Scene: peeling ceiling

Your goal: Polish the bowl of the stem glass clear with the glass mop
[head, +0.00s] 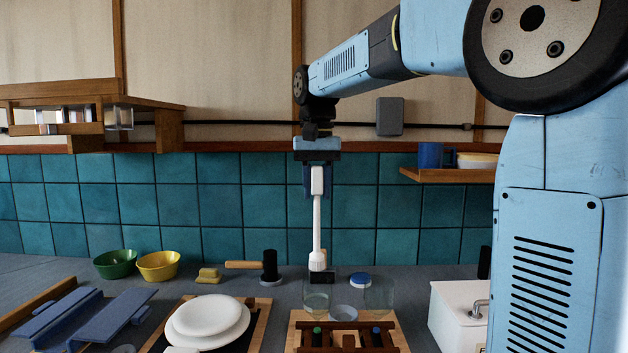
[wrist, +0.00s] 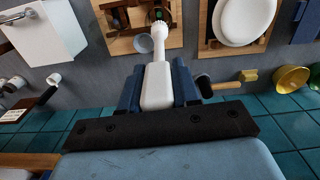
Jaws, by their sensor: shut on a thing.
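My gripper (head: 317,185) points down and is shut on the white handle of the glass mop (head: 317,225). The mop hangs upright, its round white head lowest, behind and above the glasses in the head view. In the wrist view my gripper (wrist: 158,88) has its blue fingers on both sides of the mop handle (wrist: 157,85), and the mop head is farther out. Two clear, hazy glasses stand at a wooden rack: a left glass (head: 316,301) near a green dot and a right glass (head: 379,298) near a blue dot. The mop head appears apart from both; their stems are hard to make out.
White plates (head: 208,318) lie left of the wooden rack (head: 347,338). Behind are a blue-and-white round thing (head: 360,280), a black-headed tool (head: 269,266), a yellow bowl (head: 158,265) and a green bowl (head: 115,264).

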